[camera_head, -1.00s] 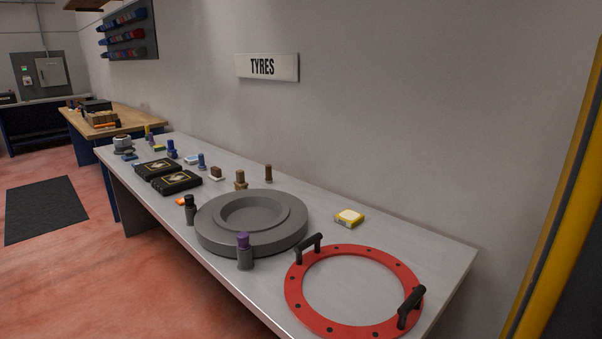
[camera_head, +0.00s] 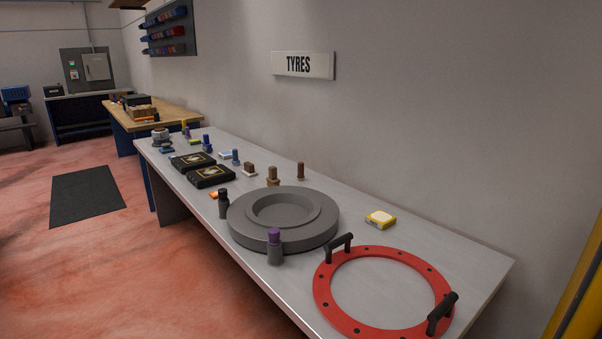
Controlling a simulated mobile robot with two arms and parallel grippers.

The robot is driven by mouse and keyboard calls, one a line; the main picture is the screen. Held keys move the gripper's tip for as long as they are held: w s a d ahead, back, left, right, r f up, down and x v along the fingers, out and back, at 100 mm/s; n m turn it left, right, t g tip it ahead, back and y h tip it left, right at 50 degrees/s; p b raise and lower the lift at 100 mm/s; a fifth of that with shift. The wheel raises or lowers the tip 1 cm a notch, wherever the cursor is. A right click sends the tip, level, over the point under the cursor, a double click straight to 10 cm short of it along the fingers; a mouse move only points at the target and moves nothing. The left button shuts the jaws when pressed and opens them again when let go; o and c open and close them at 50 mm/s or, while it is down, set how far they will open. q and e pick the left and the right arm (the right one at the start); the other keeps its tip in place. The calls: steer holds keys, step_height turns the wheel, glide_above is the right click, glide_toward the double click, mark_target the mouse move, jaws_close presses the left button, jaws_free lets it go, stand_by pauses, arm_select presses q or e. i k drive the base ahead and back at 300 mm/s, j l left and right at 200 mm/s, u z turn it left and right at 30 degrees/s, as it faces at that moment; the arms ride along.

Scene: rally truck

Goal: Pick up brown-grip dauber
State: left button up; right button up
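Several small items with coloured tops stand on the grey workbench (camera_head: 480,262). A slim brown upright piece (camera_head: 300,171) stands near the wall side, behind the grey round disc (camera_head: 318,236). A wider tan-brown piece (camera_head: 272,176) stands just behind the disc, to the left of the slim one. A low brown block on a pale base (camera_head: 249,169) sits further left. I cannot tell for sure which of these is the brown-grip dauber. Neither of my grippers shows in the head view.
A red ring with two black handles (camera_head: 323,301) lies at the near right end of the bench. A purple-topped piece (camera_head: 274,247) and a black one (camera_head: 223,204) stand by the disc. Two black boxes (camera_head: 211,177) lie further left. Open floor (camera_head: 150,260) lies left of the bench.

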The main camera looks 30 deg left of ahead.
mark_target(300, 176)
steer(key=z, duration=0.2)
steer(key=j+z, duration=0.45)
steer(key=k+j+z, duration=0.15)
steer(key=j+z, duration=0.35)
steer(key=k+j+z, duration=0.1)
steer(key=j, duration=0.4)
steer(key=k+j+z, duration=0.1)
steer(key=k+j, duration=0.25)
steer(key=j, duration=0.15)
steer(key=k+j+z, duration=0.15)
steer(key=j, duration=0.35)
steer(key=k+j+z, duration=0.1)
steer(key=k+j, duration=0.3)
steer(key=k+j+z, duration=0.1)
steer(key=k+j, duration=0.2)
steer(key=j, duration=0.15)
